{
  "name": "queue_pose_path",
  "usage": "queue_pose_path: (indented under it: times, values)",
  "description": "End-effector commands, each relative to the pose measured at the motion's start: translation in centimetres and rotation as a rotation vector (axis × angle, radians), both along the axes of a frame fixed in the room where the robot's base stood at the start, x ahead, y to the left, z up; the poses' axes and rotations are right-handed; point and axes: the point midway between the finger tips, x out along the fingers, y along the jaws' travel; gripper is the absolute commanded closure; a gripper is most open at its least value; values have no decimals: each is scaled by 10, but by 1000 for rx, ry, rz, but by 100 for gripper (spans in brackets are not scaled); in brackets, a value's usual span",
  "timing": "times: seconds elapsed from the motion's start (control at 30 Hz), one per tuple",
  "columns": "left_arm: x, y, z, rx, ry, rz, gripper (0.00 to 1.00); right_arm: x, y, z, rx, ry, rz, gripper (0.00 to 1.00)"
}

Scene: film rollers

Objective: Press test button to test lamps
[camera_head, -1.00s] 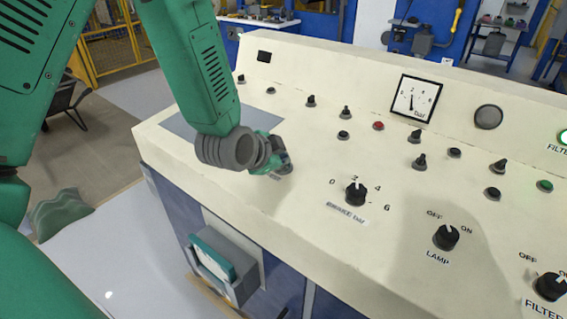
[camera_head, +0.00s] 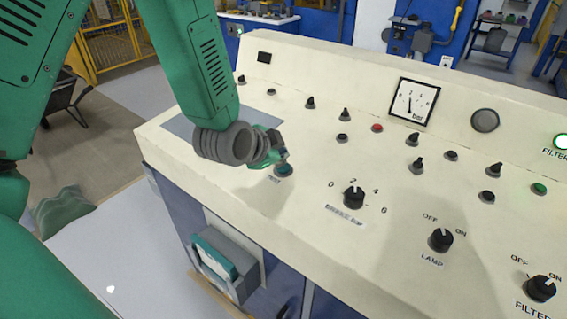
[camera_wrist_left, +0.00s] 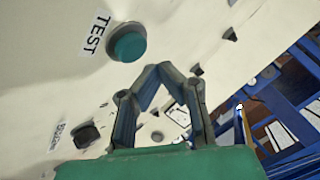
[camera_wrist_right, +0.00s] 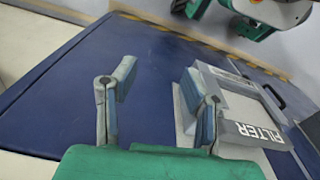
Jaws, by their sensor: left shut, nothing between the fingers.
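The teal TEST button (camera_head: 284,170) sits at the left part of the cream control panel (camera_head: 300,215). It also shows with its TEST label in the left wrist view (camera_wrist_left: 128,44). My left gripper (camera_head: 284,153) is shut and empty, just behind and above the button. In the left wrist view its closed tips (camera_wrist_left: 163,70) appear beside the button; whether they touch it cannot be told. A red lamp (camera_head: 377,128) and a green lamp (camera_head: 539,188) look dim. My right gripper (camera_wrist_right: 160,85) is open and empty.
A BRAKE knob (camera_head: 353,197), a LAMP knob (camera_head: 441,239) and a FILTER knob (camera_head: 541,288) stand on the panel, with several small switches behind them. A gauge (camera_head: 413,101) is at the back. In the right wrist view, a grey FILTER box (camera_wrist_right: 245,125) lies beside my right gripper.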

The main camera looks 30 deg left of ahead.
Motion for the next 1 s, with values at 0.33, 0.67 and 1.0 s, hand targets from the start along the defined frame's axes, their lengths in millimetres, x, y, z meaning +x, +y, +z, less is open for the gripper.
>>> queue_pose_path:
  times: [0.33, 0.67, 1.0]
  values:
    - [-3, 0, 40, 1, -1, -1, 100, 0, 0, 36, 0, -1, 0, 60]
    - [-4, 0, 41, 1, 0, -1, 100, 0, 0, 37, 0, 0, 0, 60]
    - [-4, 0, 41, 0, -1, -1, 100, 0, 0, 37, 0, 0, 0, 60]
